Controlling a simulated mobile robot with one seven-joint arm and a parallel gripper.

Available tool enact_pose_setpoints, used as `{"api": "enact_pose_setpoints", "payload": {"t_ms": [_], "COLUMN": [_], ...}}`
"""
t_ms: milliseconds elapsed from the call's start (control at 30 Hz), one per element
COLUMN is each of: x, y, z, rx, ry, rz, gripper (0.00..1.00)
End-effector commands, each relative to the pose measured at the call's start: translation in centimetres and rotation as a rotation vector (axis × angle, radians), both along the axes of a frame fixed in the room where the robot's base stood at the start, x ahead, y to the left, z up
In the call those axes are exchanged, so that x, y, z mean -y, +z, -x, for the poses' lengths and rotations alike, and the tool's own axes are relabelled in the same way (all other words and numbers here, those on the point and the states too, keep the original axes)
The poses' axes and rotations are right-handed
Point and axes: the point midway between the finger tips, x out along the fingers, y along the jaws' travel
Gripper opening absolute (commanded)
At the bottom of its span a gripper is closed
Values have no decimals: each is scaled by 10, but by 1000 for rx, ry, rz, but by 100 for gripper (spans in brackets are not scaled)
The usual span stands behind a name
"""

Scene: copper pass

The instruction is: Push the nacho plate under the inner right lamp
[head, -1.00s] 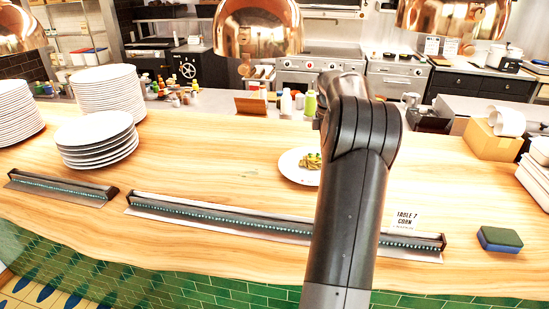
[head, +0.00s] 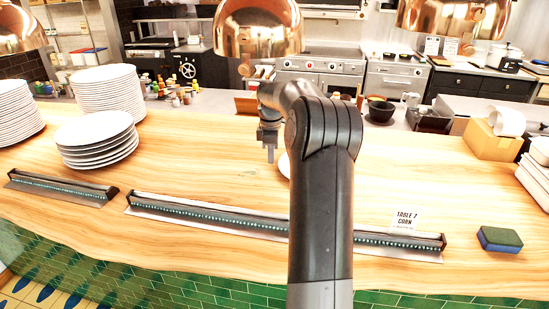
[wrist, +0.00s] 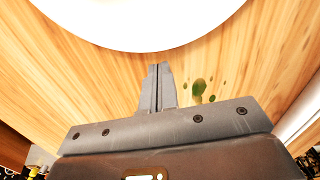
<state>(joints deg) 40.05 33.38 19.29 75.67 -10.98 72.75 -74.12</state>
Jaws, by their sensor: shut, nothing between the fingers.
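The nacho plate is mostly hidden behind my arm in the head view; only a sliver of its white left rim (head: 284,164) shows. In the wrist view the white plate (wrist: 140,20) fills the top, just beyond my fingertips, and its food is out of frame. My gripper (head: 270,158) points down at the plate's left side, shut and empty; its closed fingers also show in the wrist view (wrist: 158,72). I cannot tell whether they touch the plate. Copper lamps hang above: one at centre (head: 258,28), one at right (head: 455,18), one at far left (head: 18,28).
Stacked plates (head: 98,140) stand at the left of the wooden counter (head: 200,165). A long dark rail (head: 220,210) runs along the front. A "Table 7 Corn" card (head: 406,220) and a sponge (head: 499,239) are at right. Green specks (wrist: 200,92) lie near my gripper.

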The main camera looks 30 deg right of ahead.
Motion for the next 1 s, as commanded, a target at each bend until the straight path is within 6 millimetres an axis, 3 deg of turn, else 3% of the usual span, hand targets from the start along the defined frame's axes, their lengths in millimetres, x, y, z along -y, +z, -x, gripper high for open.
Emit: {"api": "enact_pose_setpoints", "payload": {"t_ms": [67, 633, 767, 1000], "x": [0, 13, 34, 92], "y": [-10, -9, -8, -9], "z": [0, 9, 24, 67], "rx": [-1, 0, -1, -2], "ry": [-1, -3, -7, -8], "rz": [-1, 0, 2, 1], "gripper": [0, 0, 0, 0]}}
